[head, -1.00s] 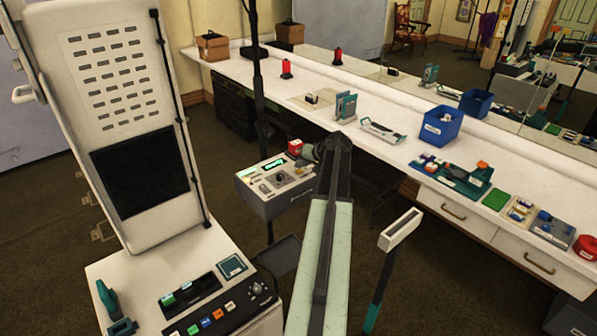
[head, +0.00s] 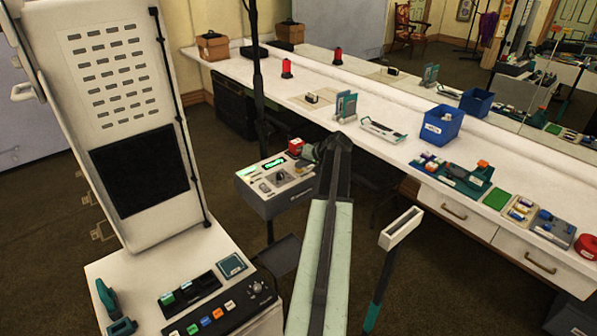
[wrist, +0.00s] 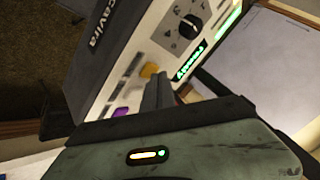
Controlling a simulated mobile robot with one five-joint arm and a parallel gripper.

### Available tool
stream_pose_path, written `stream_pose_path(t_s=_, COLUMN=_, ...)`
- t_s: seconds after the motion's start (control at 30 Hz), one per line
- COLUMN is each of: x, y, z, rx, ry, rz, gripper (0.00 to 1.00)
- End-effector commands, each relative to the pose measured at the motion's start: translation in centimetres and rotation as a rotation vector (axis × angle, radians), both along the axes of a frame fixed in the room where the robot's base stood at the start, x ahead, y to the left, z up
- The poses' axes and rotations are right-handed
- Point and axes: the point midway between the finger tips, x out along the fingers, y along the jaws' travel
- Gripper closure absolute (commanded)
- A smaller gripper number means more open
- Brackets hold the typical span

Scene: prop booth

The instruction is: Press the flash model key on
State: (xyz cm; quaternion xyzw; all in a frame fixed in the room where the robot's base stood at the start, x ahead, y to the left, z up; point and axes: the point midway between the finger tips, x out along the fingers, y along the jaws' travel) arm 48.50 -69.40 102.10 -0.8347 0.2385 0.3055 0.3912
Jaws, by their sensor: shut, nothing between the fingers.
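The flash unit (head: 283,204) is a grey box with a pale panel, a dial and lit green displays, left of my arm in the head view. In the wrist view its panel (wrist: 150,48) is seen close and tilted, with a dark dial (wrist: 188,27), a yellow key (wrist: 149,70) and a purple key (wrist: 121,111). My gripper (wrist: 156,80) is shut and empty, its dark fingertips beside the yellow key; I cannot tell whether they touch it. Key labels are too small to read. In the head view my arm partly hides the gripper (head: 309,154).
A red block (head: 295,146) sits at the unit's back edge. A black stand pole (head: 259,90) rises beside it. The white counter (head: 300,98) runs behind, with a blue bin (head: 441,125). A white console (head: 130,275) stands at the front left.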

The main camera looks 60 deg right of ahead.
Motion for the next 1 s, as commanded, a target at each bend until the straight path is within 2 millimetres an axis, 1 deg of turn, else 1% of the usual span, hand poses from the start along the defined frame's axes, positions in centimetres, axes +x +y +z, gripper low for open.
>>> stream_pose_path(t_s=0.03, x=0.0, y=0.0, z=-0.4, rx=0.000, ry=0.000, rz=0.000, gripper=1.00)
stream_pose_path(t_s=0.33, x=0.0, y=0.0, z=-0.3, rx=0.000, ry=0.000, rz=0.000, gripper=1.00)
stream_pose_path(t_s=0.57, x=0.0, y=0.0, z=0.7, rx=0.000, ry=0.000, rz=0.000, gripper=1.00)
stream_pose_path(t_s=0.83, x=0.0, y=0.0, z=0.7, rx=0.000, ry=0.000, rz=0.000, gripper=1.00)
stream_pose_path(t_s=0.93, x=0.0, y=0.0, z=1.2, rx=0.000, ry=0.000, rz=0.000, gripper=1.00)
stream_pose_path(t_s=1.0, x=0.0, y=0.0, z=2.0, rx=0.000, ry=0.000, rz=0.000, gripper=1.00)
